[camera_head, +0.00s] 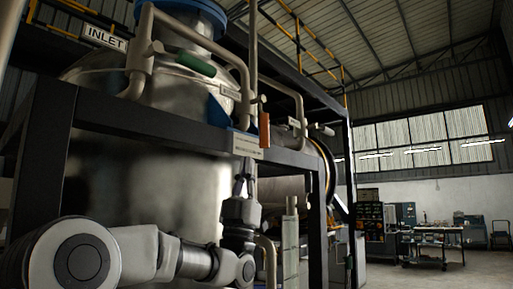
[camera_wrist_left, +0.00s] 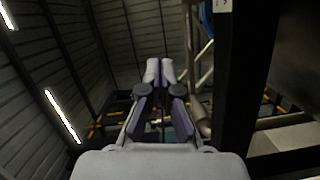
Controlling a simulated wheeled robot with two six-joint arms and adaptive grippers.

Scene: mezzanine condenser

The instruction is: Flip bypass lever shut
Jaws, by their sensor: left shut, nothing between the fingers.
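No readable label names the bypass lever, so I cannot tell which lever it is. An orange handle (camera_head: 264,130) hangs straight down near a small label plate (camera_head: 247,145) on the frame beam. A green handle (camera_head: 195,64) slopes across the tank higher up. A dark-handled valve (camera_head: 322,129) sits farther right on the pipework. My left gripper (camera_head: 244,164) points upward just below the label plate, lower left of the orange handle. Its fingers are together and empty, and they also show in the left wrist view (camera_wrist_left: 160,72). My right gripper is out of view.
The dark steel frame (camera_head: 143,122) crosses in front of the metal tank (camera_head: 148,186). Pale pipes (camera_head: 244,75) run down near the levers. An INLET sign (camera_head: 105,38) hangs upper left. Open floor and a work cart (camera_head: 430,248) lie far right.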

